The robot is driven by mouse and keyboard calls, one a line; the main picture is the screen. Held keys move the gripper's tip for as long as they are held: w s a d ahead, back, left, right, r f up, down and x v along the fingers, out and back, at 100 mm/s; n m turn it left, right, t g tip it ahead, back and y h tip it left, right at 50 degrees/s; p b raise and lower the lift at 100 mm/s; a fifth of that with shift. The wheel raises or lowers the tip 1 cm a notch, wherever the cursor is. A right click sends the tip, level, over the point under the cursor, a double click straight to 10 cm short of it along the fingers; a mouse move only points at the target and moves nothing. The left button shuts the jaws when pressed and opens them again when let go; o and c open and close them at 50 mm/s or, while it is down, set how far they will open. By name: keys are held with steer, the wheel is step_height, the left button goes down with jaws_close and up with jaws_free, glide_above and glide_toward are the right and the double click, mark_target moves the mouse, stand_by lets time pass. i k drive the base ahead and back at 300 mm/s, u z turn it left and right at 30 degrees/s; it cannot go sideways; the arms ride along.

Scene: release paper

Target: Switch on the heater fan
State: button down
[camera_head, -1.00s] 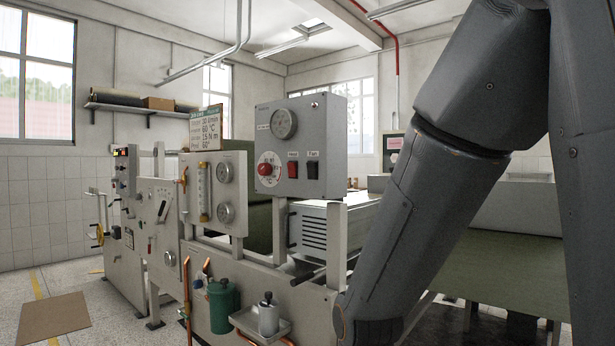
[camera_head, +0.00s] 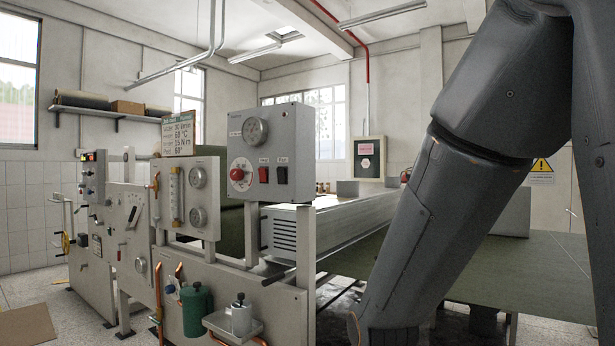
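A grey control box (camera_head: 270,150) stands on posts above the machine, near the middle of the view. Its front has a round gauge (camera_head: 255,131) at the top and a red knob on a white dial (camera_head: 240,174) at the left. A red rocker switch (camera_head: 264,174) and a black rocker switch (camera_head: 281,175) sit side by side at the lower right, with small labels above that look like heat and fan. The switch positions are too small to tell. My gripper is out of view; only my dark grey arm shows at the right, apart from the box in the picture.
A panel with gauges (camera_head: 187,199) and a sign (camera_head: 181,133) stands left of the box. A green canister (camera_head: 196,311) and a small tray (camera_head: 232,325) project from the machine's front. A green sheet (camera_head: 520,272) extends to the right. Floor shows at lower left.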

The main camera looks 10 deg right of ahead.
mark_target(282, 172)
steer(key=z, duration=0.45)
steer(key=k, duration=1.05)
steer(key=z, duration=0.15)
steer(key=i, duration=0.45)
steer(key=u, duration=1.1)
steer(key=i, duration=1.95)
steer(key=z, duration=0.3)
